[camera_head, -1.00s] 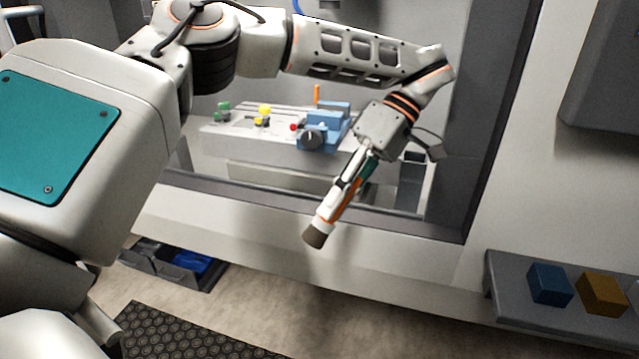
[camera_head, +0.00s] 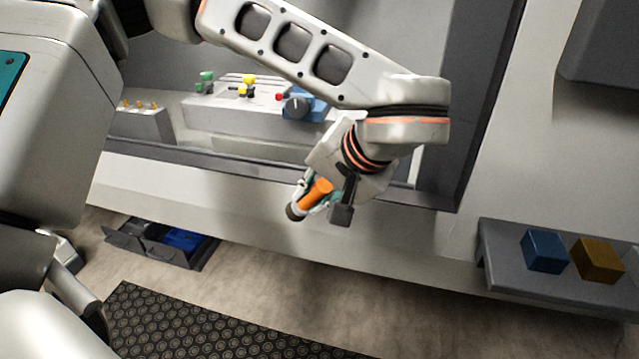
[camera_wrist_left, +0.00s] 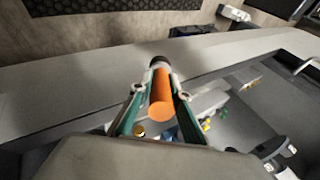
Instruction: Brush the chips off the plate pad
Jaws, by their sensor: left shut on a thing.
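My left gripper (camera_head: 308,202) is shut on a brush with an orange handle (camera_head: 319,188) and a dark round end (camera_head: 294,211). It hangs in front of the booth's opening, over the front sill. In the left wrist view the orange handle (camera_wrist_left: 161,95) lies between the two fingers. The light grey plate (camera_head: 225,108) inside the booth carries green, yellow and red pieces and a blue block (camera_head: 305,106) with a dark knob. I cannot tell which part is the pad, nor make out chips. My right gripper is not in view.
A grey block (camera_head: 140,122) with small orange pegs stands left of the plate. A shelf (camera_head: 520,282) at the right holds a blue cube (camera_head: 544,251) and an ochre cube (camera_head: 597,260). A dark bin (camera_head: 130,239) and a black mat (camera_head: 190,330) are on the floor.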

